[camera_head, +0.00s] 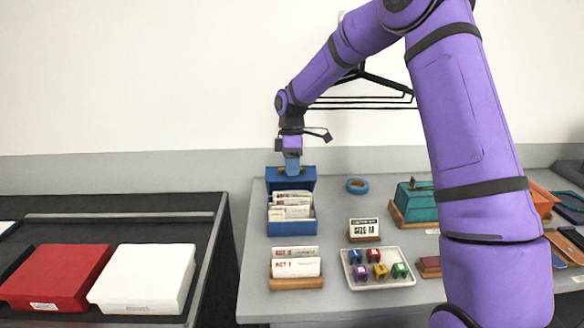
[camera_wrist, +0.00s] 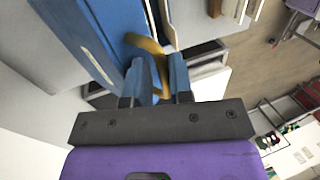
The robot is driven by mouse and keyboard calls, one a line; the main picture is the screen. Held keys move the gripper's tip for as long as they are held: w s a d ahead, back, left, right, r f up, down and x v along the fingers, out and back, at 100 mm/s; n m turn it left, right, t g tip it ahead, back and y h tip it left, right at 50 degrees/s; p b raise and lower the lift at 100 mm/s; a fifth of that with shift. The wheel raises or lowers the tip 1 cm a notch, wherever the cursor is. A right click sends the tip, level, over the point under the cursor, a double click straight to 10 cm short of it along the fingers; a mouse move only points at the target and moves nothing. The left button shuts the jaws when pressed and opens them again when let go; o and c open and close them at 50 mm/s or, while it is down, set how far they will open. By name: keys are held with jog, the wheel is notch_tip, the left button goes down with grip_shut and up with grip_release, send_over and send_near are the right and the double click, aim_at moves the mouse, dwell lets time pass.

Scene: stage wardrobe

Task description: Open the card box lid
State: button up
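The blue card box (camera_head: 292,226) stands on the grey counter, with white cards upright inside it. Its lid (camera_head: 279,181) is raised and stands about upright at the back of the box. My gripper (camera_head: 292,170) points down at the lid from above. In the wrist view the blue lid (camera_wrist: 88,45) fills the upper left, and a curved gold tab (camera_wrist: 150,47) reaches from it between the two blue fingers of my gripper (camera_wrist: 159,80). The fingers are apart with the tab between them; whether both press on it is not clear.
A tray of coloured blocks (camera_head: 377,281), a size card (camera_head: 364,229), a card stand (camera_head: 296,282) and a teal box (camera_head: 414,203) stand nearby. A blue ring (camera_head: 357,186) lies right of the lid. Red (camera_head: 55,278) and white (camera_head: 143,279) boxes sit on the dark left table.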

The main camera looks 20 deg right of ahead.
jog(key=v, duration=0.7)
jog(key=shift+r, duration=0.2)
